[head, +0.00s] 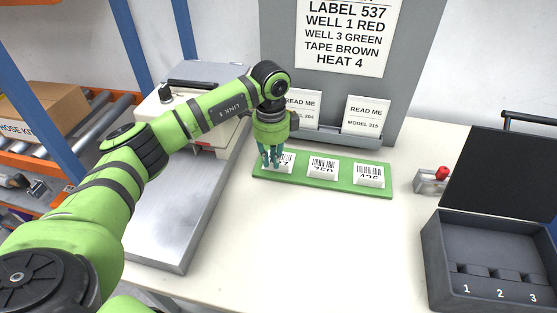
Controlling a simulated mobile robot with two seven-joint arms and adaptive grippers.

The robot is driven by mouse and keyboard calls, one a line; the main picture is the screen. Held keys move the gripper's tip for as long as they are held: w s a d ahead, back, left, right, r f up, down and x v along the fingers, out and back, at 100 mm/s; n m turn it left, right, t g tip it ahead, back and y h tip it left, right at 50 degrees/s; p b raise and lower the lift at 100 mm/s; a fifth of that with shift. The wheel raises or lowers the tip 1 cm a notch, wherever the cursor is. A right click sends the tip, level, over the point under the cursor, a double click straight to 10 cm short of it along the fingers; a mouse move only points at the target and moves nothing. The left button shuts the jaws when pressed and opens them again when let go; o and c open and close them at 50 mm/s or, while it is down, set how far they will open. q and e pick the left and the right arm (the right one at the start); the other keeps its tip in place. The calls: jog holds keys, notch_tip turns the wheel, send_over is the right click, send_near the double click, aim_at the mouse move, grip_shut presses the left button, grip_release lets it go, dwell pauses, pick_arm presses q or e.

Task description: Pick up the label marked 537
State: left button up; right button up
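A green tray (343,187) lies on the white table with three white barcode labels. The leftmost label (286,162) is partly hidden by my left gripper; the end of its number shows and looks like 37. The middle label (322,168) and the right label (369,175) carry other numbers, hard to read. My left gripper (270,162) points down with its teal fingertips at the left part of the leftmost label. I cannot tell whether the fingers are open, shut or touching it. My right gripper is not in view.
A grey stand (415,40) behind the tray bears an instruction sheet (343,35) reading LABEL 537 and two READ ME cards. A dark open case (480,265) with slots 1, 2, 3 stands at right, near a red-knobbed device (435,178). The table's front middle is clear.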

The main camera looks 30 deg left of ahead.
pick_arm(q)
notch_tip(320, 180, down, 2)
jog(key=shift+f, duration=0.15)
grip_shut()
